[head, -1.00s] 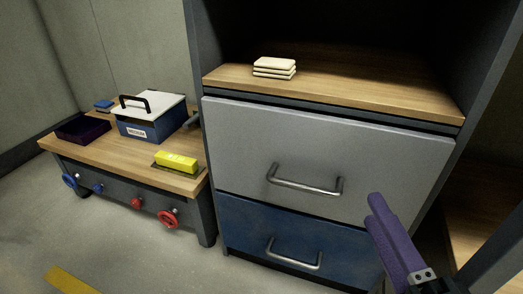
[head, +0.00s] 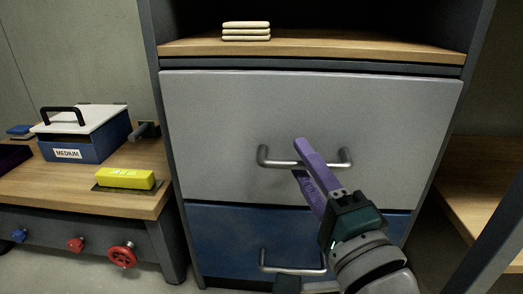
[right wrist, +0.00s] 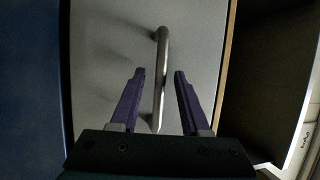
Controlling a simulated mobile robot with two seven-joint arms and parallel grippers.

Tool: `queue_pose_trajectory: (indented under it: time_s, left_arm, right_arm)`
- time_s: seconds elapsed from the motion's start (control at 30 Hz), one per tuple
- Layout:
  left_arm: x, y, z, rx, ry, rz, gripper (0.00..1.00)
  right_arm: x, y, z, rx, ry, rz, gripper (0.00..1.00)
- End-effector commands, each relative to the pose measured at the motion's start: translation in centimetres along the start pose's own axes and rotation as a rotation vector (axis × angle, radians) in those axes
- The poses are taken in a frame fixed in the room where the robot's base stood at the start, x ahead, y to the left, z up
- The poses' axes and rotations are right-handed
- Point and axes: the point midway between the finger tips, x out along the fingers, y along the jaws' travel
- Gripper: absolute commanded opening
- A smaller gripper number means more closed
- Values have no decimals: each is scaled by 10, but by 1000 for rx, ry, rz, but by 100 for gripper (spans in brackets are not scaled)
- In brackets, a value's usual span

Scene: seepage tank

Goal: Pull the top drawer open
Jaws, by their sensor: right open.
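The top drawer (head: 220,120) has a light grey front and appears shut in the cabinet. Its metal bar handle (head: 277,164) is partly hidden by my right gripper (head: 301,157). The right gripper has purple fingers and is open at the handle. In the right wrist view, the handle (right wrist: 161,48) runs lengthwise through the gap between the fingertips (right wrist: 160,73), with neither finger clearly touching it. The grey drawer front (right wrist: 105,50) lies behind. I do not see my left gripper.
A blue drawer (head: 225,235) with its own handle (head: 275,268) is below. A stack of pale slabs (head: 246,32) lies on the wooden shelf above. At left, a low bench (head: 65,188) holds a toolbox (head: 95,145) and a yellow block (head: 125,178).

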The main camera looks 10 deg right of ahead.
Motion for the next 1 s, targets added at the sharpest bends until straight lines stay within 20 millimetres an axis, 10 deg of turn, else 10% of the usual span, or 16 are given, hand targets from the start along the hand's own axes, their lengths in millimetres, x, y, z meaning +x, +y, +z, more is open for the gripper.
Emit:
queue_pose_trajectory:
  time_s: [0.37, 0.77, 1.0]
  left_arm:
    - [3, -3, 2, 8, -1, -8, 62]
    - [3, -4, 2, 10, -2, -11, 62]
    - [3, -3, 2, 9, -2, -10, 62]
  right_arm:
    - [7, -1, 0, 0, 0, 1, 45]
    - [7, 0, 0, 0, 0, 1, 0]
    - [7, 0, 0, 0, 0, 1, 0]
